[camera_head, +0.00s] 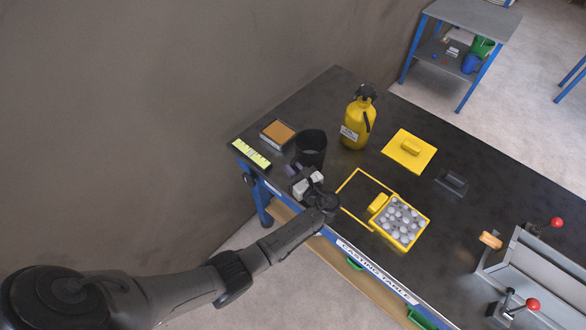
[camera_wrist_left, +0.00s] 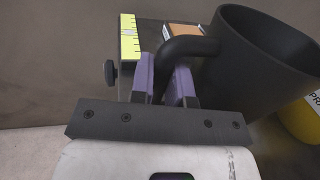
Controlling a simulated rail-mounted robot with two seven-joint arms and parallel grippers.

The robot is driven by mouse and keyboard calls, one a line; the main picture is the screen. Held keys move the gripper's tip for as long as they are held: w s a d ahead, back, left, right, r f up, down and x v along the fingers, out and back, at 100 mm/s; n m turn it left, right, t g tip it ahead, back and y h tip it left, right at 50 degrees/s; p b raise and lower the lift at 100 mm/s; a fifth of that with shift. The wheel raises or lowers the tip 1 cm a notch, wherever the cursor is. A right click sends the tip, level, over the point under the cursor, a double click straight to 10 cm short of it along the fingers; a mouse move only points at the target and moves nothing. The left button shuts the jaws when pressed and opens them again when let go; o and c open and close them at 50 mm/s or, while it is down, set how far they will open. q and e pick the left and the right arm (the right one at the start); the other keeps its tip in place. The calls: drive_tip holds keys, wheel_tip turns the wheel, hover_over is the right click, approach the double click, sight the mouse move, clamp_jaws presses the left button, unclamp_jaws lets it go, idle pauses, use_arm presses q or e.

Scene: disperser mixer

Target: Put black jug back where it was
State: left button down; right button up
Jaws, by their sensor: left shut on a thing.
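The black jug (camera_head: 311,146) stands upright near the left end of the dark table, by its front edge. In the left wrist view the jug (camera_wrist_left: 262,62) fills the upper right, with its handle (camera_wrist_left: 190,46) toward the left. My left gripper (camera_head: 293,170) is at the jug's near side. In the left wrist view its purple fingers (camera_wrist_left: 164,80) are shut on the handle. I cannot tell whether the jug's base touches the table. My right gripper is in neither view.
A yellow spray bottle (camera_head: 358,122) stands right of the jug. A sponge-topped box (camera_head: 278,133) and a yellow-green scale (camera_head: 252,153) lie left. A yellow outline (camera_head: 352,181), a yellow box of grey balls (camera_head: 400,220) and a yellow lid (camera_head: 409,151) lie right. The table (camera_head: 475,150) has clear room at the back.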

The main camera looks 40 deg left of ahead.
use_arm(q)
drive_tip(key=c, duration=1.1)
unclamp_jaws()
drive_tip(key=shift+f, duration=0.1)
